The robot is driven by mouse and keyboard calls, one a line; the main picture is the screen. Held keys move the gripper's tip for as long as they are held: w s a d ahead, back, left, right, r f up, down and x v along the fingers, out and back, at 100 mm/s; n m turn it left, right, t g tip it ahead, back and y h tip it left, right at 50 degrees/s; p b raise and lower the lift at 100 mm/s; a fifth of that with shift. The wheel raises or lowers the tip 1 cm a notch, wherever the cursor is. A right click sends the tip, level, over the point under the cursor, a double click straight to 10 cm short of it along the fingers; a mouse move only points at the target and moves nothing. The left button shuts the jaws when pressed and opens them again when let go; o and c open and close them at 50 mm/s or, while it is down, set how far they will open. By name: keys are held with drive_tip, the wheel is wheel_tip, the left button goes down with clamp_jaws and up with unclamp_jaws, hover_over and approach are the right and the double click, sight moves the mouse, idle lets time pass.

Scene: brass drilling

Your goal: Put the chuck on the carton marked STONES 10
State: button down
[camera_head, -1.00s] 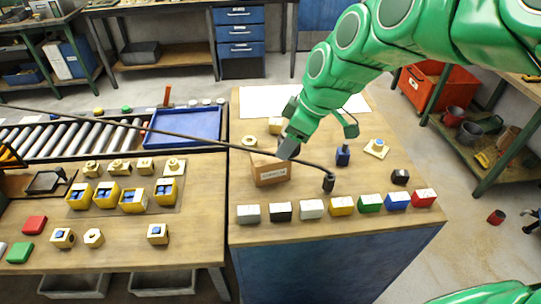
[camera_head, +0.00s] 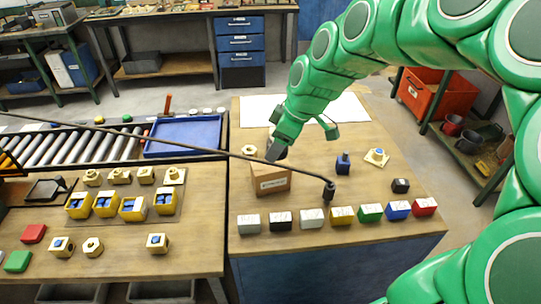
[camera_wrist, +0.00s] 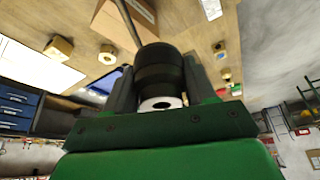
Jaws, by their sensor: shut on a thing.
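The carton (camera_head: 270,180) is a small brown box with a white label too small to read, near the left side of the right bench. It also shows at the top of the wrist view (camera_wrist: 132,18). My gripper (camera_head: 275,154) is over the carton's back edge in the head view. In the wrist view my gripper (camera_wrist: 162,88) is shut on a dark ribbed cylinder, seemingly the chuck (camera_wrist: 158,66), with a pale ring at its near end. I cannot tell whether the chuck touches the carton. The head view does not clearly show the chuck.
A long dark rod (camera_head: 180,135) crosses in front of the carton and ends in a black cylinder (camera_head: 329,190). Several coloured blocks (camera_head: 342,216) line the bench front. A blue bottle-like item (camera_head: 343,163) stands to the right. White paper (camera_head: 350,108) lies at the back.

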hover_over(266, 164)
drive_tip(key=d, duration=0.1)
drive_tip(key=shift+s+d+f, duration=0.1)
drive_tip(key=shift+s+f, duration=0.1)
drive_tip(key=shift+f, duration=1.45)
drive_tip(key=shift+s+d+f, duration=0.1)
drive_tip(key=shift+s+f, duration=0.05)
drive_tip(key=shift+f, duration=1.45)
drive_tip(key=shift+a+f, duration=0.1)
drive_tip(key=shift+f, duration=1.55)
drive_tip(key=shift+f, duration=0.1)
drive_tip(key=shift+c, duration=1.8)
unclamp_jaws()
drive_tip(key=v, duration=1.2)
